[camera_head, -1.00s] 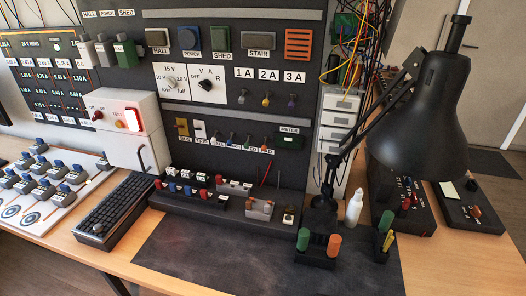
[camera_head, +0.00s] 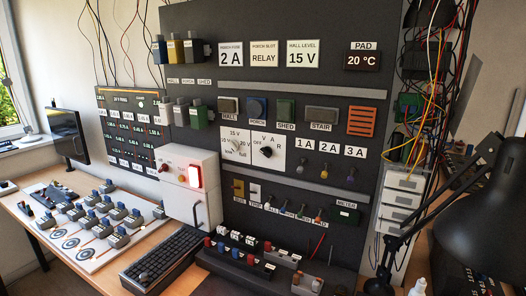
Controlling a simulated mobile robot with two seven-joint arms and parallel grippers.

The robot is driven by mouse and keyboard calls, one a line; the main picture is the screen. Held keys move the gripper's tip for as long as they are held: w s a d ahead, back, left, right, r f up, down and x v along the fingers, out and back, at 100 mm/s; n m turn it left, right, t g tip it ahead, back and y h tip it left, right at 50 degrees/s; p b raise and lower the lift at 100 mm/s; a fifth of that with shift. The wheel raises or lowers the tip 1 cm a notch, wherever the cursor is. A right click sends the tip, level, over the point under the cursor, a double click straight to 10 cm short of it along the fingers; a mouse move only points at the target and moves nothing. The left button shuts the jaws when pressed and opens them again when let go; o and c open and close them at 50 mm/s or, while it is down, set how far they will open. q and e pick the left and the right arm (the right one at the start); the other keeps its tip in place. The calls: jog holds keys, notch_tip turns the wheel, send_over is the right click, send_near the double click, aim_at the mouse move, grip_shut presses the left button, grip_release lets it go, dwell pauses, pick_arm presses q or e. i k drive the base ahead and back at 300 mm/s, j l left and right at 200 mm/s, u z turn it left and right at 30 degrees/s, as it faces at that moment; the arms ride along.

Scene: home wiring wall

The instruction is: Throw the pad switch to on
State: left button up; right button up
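A row of small lever switches runs along the lower part of the dark wall panel (camera_head: 342,22). The switch at the right end of that row (camera_head: 320,215) has a tan-orange tip, and the small label under it seems to read PAD. Its lever is too small to tell its position for sure. A PAD display (camera_head: 363,58) at the upper right of the panel reads 20 °C. Neither of my grippers is in view.
A black lamp (camera_head: 480,235) stands at the right, its arm beside the panel's lower right. A keyboard (camera_head: 163,262) and terminal blocks (camera_head: 240,240) sit below. Loose wires hang at the right.

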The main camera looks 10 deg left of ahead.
aim_at(318, 219)
jog(key=i+j, duration=0.1)
jog(key=j, duration=0.6)
jog(key=i+j, duration=0.1)
jog(key=j, duration=0.6)
jog(key=i+j, duration=0.1)
jog(key=j, duration=0.65)
